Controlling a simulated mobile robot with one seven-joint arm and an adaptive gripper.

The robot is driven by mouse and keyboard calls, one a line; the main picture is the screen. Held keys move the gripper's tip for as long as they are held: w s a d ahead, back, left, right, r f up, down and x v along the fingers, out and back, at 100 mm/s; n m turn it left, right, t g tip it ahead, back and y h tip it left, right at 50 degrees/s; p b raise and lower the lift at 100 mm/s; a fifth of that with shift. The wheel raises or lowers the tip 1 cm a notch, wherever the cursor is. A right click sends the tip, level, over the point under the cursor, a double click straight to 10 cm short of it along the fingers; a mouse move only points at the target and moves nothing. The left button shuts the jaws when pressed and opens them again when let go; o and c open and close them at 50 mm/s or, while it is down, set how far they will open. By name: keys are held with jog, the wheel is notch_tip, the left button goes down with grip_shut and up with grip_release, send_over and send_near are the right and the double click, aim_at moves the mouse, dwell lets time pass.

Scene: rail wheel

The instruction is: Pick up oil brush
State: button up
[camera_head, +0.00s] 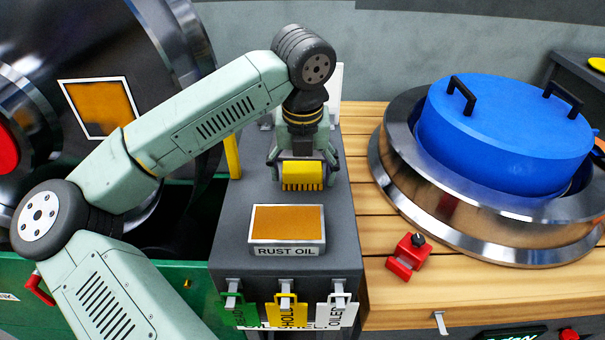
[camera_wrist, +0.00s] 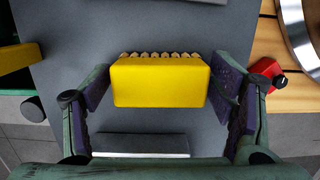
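The oil brush is a yellow block with a row of short pale bristles. In the head view the brush (camera_head: 303,175) is at the top of a dark grey cabinet, behind the rust oil tray, with its bristles toward the lower edge of the picture. In the wrist view the brush (camera_wrist: 160,82) is centred between my fingers. My gripper (camera_head: 303,164) is over it, with one finger at each side; the wrist view also shows the gripper (camera_wrist: 162,85). The fingers are spread wide. Thin gaps seem to show beside the brush, and no firm contact is clear.
The rust oil tray (camera_head: 287,228) lies in front of the brush. Several coloured tags, including a yellow one (camera_head: 286,311), hang on the cabinet front. On the right, wooden planks (camera_head: 386,302) carry a metal wheel (camera_head: 455,225) with a blue lid (camera_head: 505,130) and a red block (camera_head: 406,258).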

aim_at(303, 166)
jog(key=c, duration=1)
jog(key=shift+o, duration=0.2)
notch_tip(303, 166, up, 10)
jog(key=shift+r+b, duration=0.1)
jog(key=shift+b, duration=1)
jog(key=o, duration=0.7)
jog(key=c, duration=0.4)
